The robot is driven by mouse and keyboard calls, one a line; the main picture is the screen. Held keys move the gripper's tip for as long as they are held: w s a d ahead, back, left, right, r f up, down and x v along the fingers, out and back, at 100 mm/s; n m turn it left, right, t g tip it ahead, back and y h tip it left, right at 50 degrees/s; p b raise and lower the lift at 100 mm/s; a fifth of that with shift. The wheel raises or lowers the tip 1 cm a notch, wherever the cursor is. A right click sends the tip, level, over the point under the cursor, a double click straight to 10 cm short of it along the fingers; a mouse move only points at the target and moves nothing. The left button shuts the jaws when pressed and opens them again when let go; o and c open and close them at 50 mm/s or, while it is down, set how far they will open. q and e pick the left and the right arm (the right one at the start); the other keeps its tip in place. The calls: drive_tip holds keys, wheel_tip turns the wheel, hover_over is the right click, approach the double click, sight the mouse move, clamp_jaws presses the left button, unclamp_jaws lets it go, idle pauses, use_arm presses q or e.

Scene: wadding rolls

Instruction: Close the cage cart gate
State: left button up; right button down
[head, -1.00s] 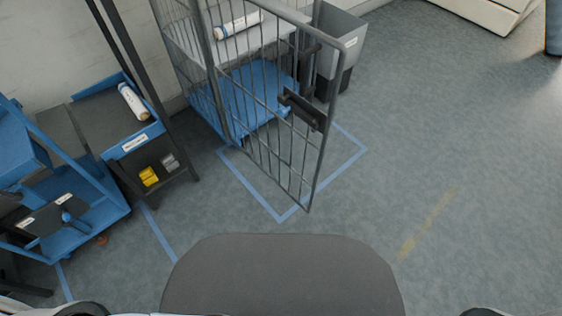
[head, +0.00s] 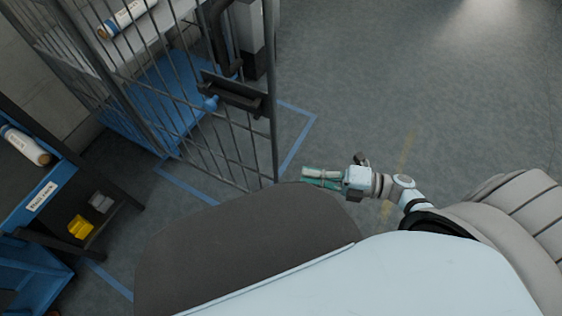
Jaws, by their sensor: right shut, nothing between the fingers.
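The cage cart gate (head: 232,130) is a grey barred panel at the upper middle of the head view, with a dark latch box (head: 234,93) on it. The gate's free edge is the post at its right side. Behind it the cage cart (head: 95,75) shows its bars and a blue floor (head: 165,105). My right gripper (head: 304,178) is shut and empty, just right of the gate's lower free corner in the picture. Whether it touches the gate cannot be told. My left gripper is not in view.
A wadding roll (head: 128,17) lies on the cart's white shelf. Another roll (head: 28,147) lies on a blue and black rack (head: 60,190) at the left, with yellow (head: 81,226) and grey bins below. A grey bin stands behind the gate. The floor at the right is clear.

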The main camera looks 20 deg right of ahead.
sight(277, 157)
drive_tip(key=w+a+n, duration=0.1)
drive_tip(key=w+a, duration=0.4)
drive_tip(key=a, duration=0.5)
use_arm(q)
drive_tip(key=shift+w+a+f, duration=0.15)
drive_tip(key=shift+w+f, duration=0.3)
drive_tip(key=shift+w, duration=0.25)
use_arm(e)
drive_tip(key=shift+g+y, duration=0.3)
drive_tip(key=shift+g, duration=0.1)
drive_tip(key=w+d, duration=0.1)
drive_tip(key=d, duration=0.1)
drive_tip(key=w+d, duration=0.1)
drive_tip(key=w, duration=0.1)
drive_tip(key=shift+d+r, duration=0.1)
drive_tip(key=shift+d, duration=0.25)
use_arm(q)
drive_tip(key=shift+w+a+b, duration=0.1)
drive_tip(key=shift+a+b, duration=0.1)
drive_tip(key=shift+b, duration=0.1)
use_arm(e)
drive_tip(key=shift+d, duration=0.1)
